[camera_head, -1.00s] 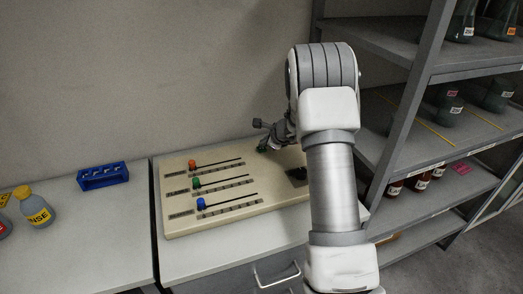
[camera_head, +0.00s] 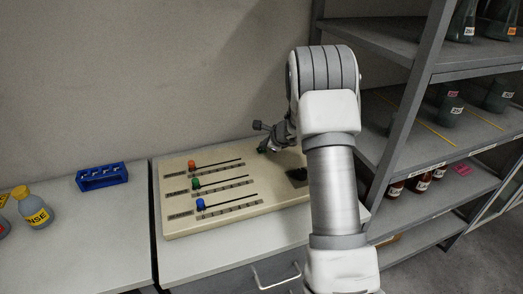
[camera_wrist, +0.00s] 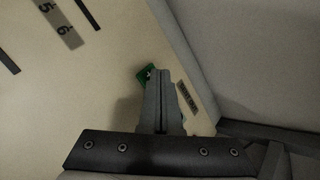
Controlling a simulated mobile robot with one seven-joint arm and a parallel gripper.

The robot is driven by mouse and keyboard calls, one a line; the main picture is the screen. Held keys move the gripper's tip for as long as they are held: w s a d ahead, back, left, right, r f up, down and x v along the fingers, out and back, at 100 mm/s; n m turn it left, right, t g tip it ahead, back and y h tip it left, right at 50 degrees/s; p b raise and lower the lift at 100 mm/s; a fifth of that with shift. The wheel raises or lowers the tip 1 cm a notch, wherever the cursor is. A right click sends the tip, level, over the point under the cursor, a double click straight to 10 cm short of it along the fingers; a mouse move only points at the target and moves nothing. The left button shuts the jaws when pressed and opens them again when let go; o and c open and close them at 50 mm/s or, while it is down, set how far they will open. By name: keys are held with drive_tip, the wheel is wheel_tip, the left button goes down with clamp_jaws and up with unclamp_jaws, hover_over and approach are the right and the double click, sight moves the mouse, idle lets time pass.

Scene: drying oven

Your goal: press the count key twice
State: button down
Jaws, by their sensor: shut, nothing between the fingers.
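A green key (camera_wrist: 146,74) with a pale mark sits on the beige panel in the wrist view, partly hidden behind my fingertips. A small label (camera_wrist: 187,96) lies beside it; I cannot read it, so I cannot confirm this is the count key. My gripper (camera_wrist: 155,76) is shut and empty, its tips over or at the key; I cannot tell whether they touch it. In the head view the green key (camera_head: 262,149) shows just left of my gripper (camera_head: 270,150), at the back of the panel (camera_head: 235,221).
The panel also carries sliders with red (camera_head: 192,164), green (camera_head: 196,182) and blue (camera_head: 201,203) knobs, and a dark square (camera_head: 297,175). A grey shelf (camera_head: 405,120) rises close on the right, a wall behind.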

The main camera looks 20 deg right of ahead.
sight(264, 151)
drive_tip(key=shift+f, duration=0.2)
drive_tip(key=shift+r, duration=0.1)
idle(0.4)
drive_tip(key=shift+r+p, duration=0.4)
drive_tip(key=shift+r, duration=0.4)
wheel_tip(264, 151, up, 5)
drive_tip(key=p, duration=0.4)
idle(0.5)
